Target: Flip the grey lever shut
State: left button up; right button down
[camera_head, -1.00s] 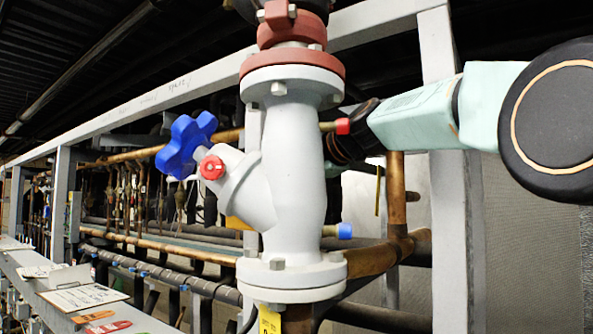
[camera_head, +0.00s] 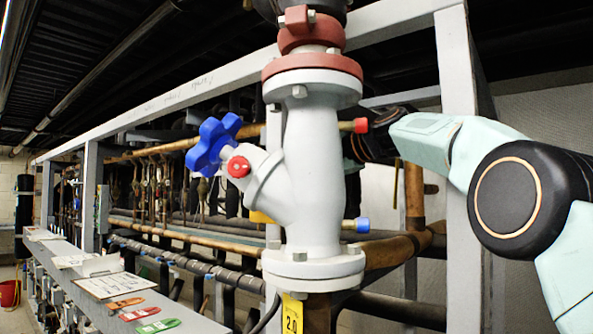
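I cannot make out a grey lever in the head view. A large grey-white valve body (camera_head: 313,180) stands upright in the middle, with a blue star-shaped handwheel (camera_head: 214,144) and a red cap (camera_head: 239,167) on its left side branch. My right arm comes in from the right, and its dark wrist end (camera_head: 376,140) reaches behind the valve body's right side. The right gripper's fingers are hidden there, so neither their state nor any contact shows. My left gripper is not in view.
A grey steel frame (camera_head: 458,170) stands behind the valve, with a copper pipe (camera_head: 414,195) beside it. A red-tipped stub (camera_head: 360,125) and a blue-tipped stub (camera_head: 362,225) stick out right of the valve. A shelf (camera_head: 85,285) at lower left holds papers and coloured tags.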

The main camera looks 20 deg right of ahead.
jog(key=shift+r, duration=0.1)
jog(key=c, duration=1.6)
grip_release()
jog(key=shift+o, duration=0.3)
jog(key=shift+a, duration=0.1)
